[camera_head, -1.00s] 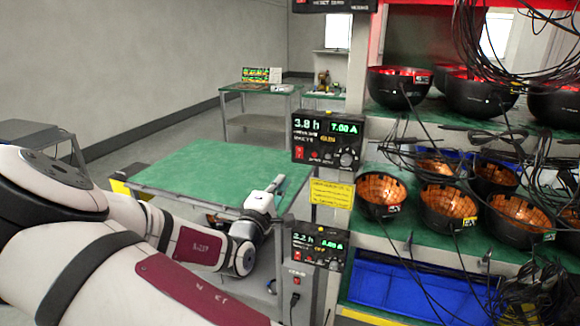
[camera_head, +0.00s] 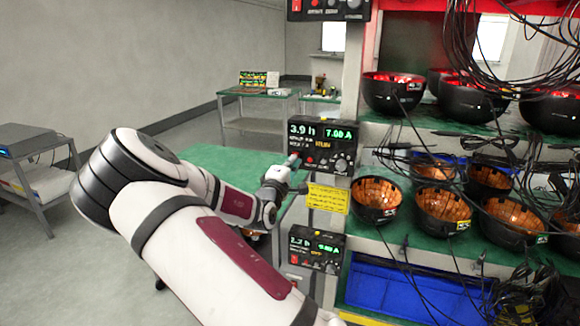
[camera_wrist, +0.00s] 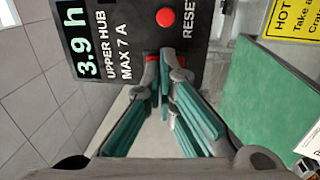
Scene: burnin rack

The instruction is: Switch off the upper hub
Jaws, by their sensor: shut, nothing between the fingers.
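The upper hub (camera_head: 322,145) is a black box on the rack post with green lit figures, 3.9 h and 7.00 A. In the wrist view its panel (camera_wrist: 110,62) reads UPPER HUB MAX 7 A, and the figures are lit. A red round reset button (camera_wrist: 165,17) shows there. A red switch (camera_wrist: 152,57) is partly hidden behind my fingertips. My gripper (camera_head: 294,161) is at the hub's lower left corner. In the wrist view my gripper (camera_wrist: 165,72) is shut and empty, its tips at the switch. I cannot tell whether they touch it.
A similar box (camera_head: 316,250) sits lower on the post and another (camera_head: 330,8) above. A yellow notice (camera_head: 327,198) hangs below the hub. Black bowls (camera_head: 393,93) and loose cables (camera_head: 520,50) fill the rack at right. A green-topped table (camera_head: 225,158) stands behind my arm.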

